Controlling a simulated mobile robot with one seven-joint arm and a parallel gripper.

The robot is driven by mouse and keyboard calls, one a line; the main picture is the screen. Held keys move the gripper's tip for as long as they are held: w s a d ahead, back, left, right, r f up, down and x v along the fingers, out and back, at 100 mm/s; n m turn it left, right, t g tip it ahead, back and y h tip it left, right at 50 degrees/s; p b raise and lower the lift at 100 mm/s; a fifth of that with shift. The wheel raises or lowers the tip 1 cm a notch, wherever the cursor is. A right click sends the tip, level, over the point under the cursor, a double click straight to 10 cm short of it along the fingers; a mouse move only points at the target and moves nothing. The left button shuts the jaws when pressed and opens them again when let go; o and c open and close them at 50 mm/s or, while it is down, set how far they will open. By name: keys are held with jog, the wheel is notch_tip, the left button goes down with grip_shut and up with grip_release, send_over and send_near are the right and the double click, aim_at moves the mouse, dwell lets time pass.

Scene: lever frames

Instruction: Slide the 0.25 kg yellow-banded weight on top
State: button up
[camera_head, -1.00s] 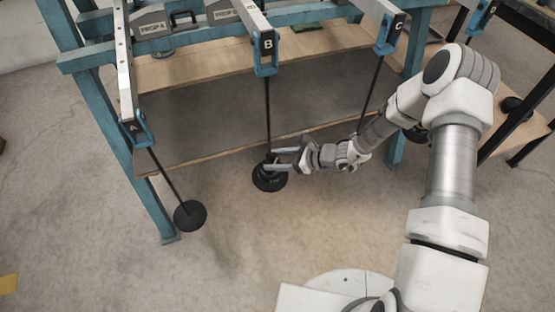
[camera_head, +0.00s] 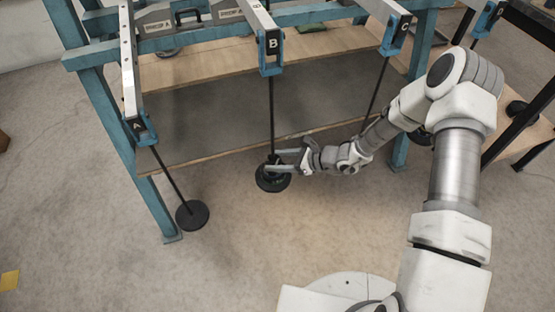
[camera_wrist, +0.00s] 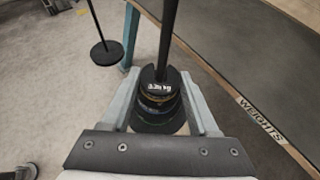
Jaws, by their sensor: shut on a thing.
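Hanger B has a dark rod (camera_head: 271,115) hanging from the lever end marked B (camera_head: 271,45), with a stack of dark round weights (camera_head: 272,182) at its foot. In the wrist view the rod (camera_wrist: 169,35) rises through the stack. The top dark weight (camera_wrist: 160,85) has white lettering, and a thin yellowish band (camera_wrist: 157,99) shows just below it. My gripper (camera_head: 272,161) is at the top of the stack with a finger on each side of it. In the wrist view its fingers (camera_wrist: 160,100) close around the upper weights. Which weight they grip is hard to tell.
Hanger A's round base (camera_head: 192,214) hangs at the left, bare. The blue frame leg (camera_head: 150,170) and wooden shelf edge (camera_head: 215,150) stand close by. A shelf label reads WEIGHTS (camera_wrist: 262,122).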

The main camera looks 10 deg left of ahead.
jog(key=shift+f, duration=0.25)
jog(key=o, duration=1.4)
jog(key=shift+d+r, duration=0.1)
jog(key=shift+p+v, duration=1.6)
jog(key=shift+v, duration=1.8)
